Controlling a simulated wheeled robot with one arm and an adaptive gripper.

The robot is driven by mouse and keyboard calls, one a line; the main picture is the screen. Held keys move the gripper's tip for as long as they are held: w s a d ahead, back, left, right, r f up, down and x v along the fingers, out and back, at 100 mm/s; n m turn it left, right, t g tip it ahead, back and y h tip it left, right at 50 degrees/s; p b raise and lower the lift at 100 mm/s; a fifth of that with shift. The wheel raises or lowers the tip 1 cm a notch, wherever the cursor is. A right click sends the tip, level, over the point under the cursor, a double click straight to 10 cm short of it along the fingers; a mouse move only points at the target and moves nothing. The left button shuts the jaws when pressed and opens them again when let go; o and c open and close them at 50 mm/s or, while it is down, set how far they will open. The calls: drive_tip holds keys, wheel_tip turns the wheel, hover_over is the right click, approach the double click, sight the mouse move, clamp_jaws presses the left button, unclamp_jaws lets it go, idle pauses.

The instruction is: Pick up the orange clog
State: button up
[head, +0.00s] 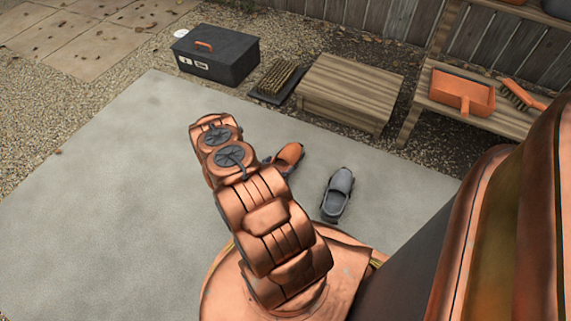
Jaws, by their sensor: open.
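The orange clog (289,153) lies on the grey paved slab, just right of my arm in the head view. Its rounded orange upper shows, and my arm covers part of its lower left side. A dark piece shows at its left edge; I cannot tell whether it belongs to the clog or to my gripper. My copper-coloured arm reaches up and left over the slab, and its bent outer joints stand left of the clog. My gripper cannot be made out, hidden behind the arm. A grey clog (341,181) lies to the right, apart from the orange one.
A low wooden step (350,88) stands behind the clogs. Left of it are a brush mat (277,79) and a black lidded box (215,56). A wooden shelf at right holds an orange dustpan (463,92) and a hand brush (520,95). The slab (110,190) is clear at left.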

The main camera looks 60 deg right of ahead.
sight(283, 167)
drive_tip(key=shift+b+x, duration=0.35)
drive_tip(key=shift+x, duration=0.9)
drive_tip(key=shift+c, duration=0.3)
drive_tip(key=c, duration=0.9)
drive_tip(key=shift+c, duration=0.2)
wheel_tip(283, 167, up, 10)
drive_tip(key=p, duration=0.3)
drive_tip(key=shift+p, duration=0.3)
